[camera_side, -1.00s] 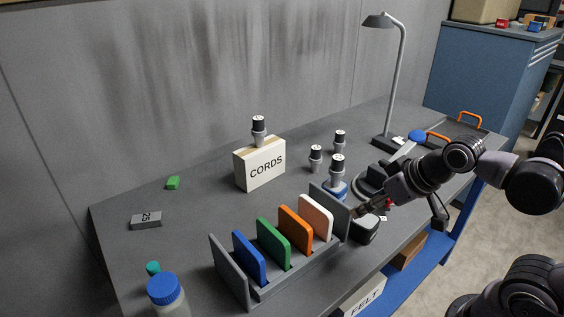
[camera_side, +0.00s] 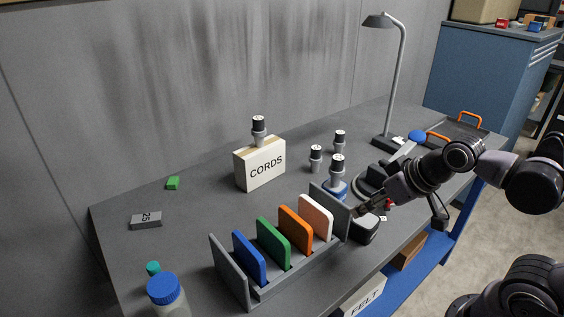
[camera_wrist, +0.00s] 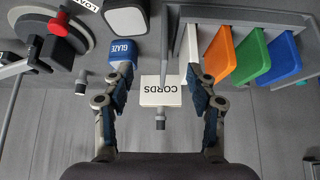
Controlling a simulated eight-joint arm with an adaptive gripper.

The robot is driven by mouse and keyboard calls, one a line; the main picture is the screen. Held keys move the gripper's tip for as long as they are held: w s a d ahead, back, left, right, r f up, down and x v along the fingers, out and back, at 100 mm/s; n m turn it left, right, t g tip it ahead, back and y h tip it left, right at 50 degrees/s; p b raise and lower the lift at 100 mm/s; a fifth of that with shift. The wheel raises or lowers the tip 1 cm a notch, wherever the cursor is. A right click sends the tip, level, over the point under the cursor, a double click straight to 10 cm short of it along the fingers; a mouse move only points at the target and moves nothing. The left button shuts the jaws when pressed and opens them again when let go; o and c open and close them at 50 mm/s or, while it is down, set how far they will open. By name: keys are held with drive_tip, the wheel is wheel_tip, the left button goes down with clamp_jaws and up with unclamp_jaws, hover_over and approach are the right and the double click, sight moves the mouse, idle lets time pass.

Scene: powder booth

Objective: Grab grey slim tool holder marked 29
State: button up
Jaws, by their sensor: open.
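Several grey tool holders with black tops show in the side view; their markings are too small to read. One holder (camera_side: 259,133) stands on the CORDS box (camera_side: 262,168). A slim holder (camera_side: 316,158) and another holder (camera_side: 340,142) stand on the table, and one more (camera_side: 337,170) stands on a blue block (camera_side: 335,190). My gripper (camera_side: 358,211) is open and empty, low beside the right end of the panel rack. In the wrist view my gripper (camera_wrist: 160,95) has its fingers wide apart, with the CORDS box and its holder (camera_wrist: 160,119) showing between them, farther off.
A rack (camera_side: 229,271) of coloured panels stands at the front. A lamp (camera_side: 401,80) rises at the back right. A grey block marked 25 (camera_side: 146,221), a green block (camera_side: 173,183) and a blue-capped bottle (camera_side: 166,290) are at left. The table between CORDS and the rack is clear.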

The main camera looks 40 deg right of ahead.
drive_tip(key=shift+r, duration=0.1)
drive_tip(key=w+d+r+m, duration=0.1)
drive_tip(key=w+d+r, duration=0.1)
drive_tip(key=w, duration=0.3)
drive_tip(key=w+d+r+m+g+h, duration=0.1)
drive_tip(key=w+d+r, duration=0.2)
drive_tip(key=w+d, duration=0.2)
drive_tip(key=w+d+r+m, duration=0.2)
drive_tip(key=w+d+r, duration=0.1)
drive_tip(key=w, duration=0.4)
drive_tip(key=shift+w+d+r+g+h, duration=0.1)
drive_tip(key=shift+d+r+g+h, duration=0.1)
drive_tip(key=shift+g+h, duration=0.15)
drive_tip(key=w+d+f+m, duration=0.1)
drive_tip(key=w+d+m, duration=0.1)
drive_tip(key=w+d, duration=0.6)
drive_tip(key=m+g+h, duration=0.1)
drive_tip(key=m+g, duration=0.1)
approach(341, 133)
drive_tip(key=shift+x, duration=5.4)
drive_tip(key=shift+w, duration=0.15)
clamp_jaws()
